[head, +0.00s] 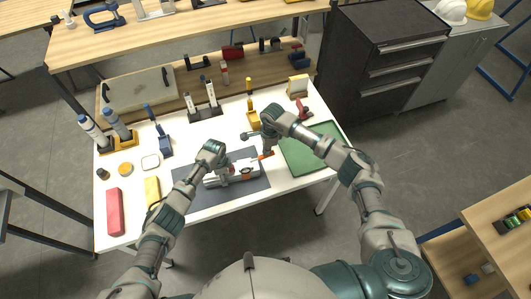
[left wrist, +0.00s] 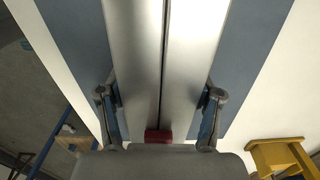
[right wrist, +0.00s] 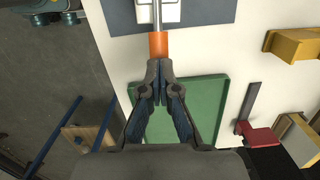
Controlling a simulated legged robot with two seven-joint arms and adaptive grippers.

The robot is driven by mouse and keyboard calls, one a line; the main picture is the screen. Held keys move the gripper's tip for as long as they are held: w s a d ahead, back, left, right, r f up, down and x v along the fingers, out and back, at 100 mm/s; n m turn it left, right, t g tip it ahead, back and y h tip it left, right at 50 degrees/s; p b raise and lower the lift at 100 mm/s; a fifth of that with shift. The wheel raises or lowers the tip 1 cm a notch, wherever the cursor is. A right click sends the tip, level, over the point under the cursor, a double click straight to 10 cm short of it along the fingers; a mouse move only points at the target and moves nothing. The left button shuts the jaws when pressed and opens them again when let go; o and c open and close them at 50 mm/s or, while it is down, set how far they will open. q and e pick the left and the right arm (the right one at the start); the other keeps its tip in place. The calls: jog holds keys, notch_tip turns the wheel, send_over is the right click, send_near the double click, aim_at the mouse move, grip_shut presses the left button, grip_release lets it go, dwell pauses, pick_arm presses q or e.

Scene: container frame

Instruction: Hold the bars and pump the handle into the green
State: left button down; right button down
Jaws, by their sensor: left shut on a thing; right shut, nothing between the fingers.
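The pump device (head: 220,179) lies on a blue-grey mat, with white and silver parts. Its two silver bars run side by side in the left wrist view (left wrist: 188,60). My left gripper (left wrist: 160,95) is shut on the bars, with one finger on each outer side. The handle has an orange grip (right wrist: 158,46) on a metal rod and points toward the green tray. My right gripper (right wrist: 160,68) is shut and empty, with its fingertips at the end of the orange grip; I cannot tell whether they touch. No gauge reading can be made out.
A green tray (head: 297,158) lies right of the mat (head: 196,200), under my right arm. A yellow block (head: 152,190) and a red block (head: 114,212) lie on the left. Several tools stand along the back of the white table, below a wooden shelf (head: 150,45).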

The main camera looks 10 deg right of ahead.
aim_at(274, 151)
pick_arm(q)
jog(key=shift+d, duration=0.1)
pick_arm(e)
jog(key=shift+f, duration=0.95)
jog(key=shift+d+r, duration=0.3)
jog(key=shift+d, duration=0.55)
jog(key=shift+d+r, duration=0.25)
jog(key=shift+d, duration=0.55)
pick_arm(q)
jog(key=shift+s, duration=0.1)
pick_arm(e)
notch_tip(274, 151, up, 12)
jog(key=d, duration=0.1)
jog(key=shift+d, duration=0.15)
jog(key=shift+w, duration=0.1)
pick_arm(q)
jog(key=shift+c, duration=0.6)
grip_release()
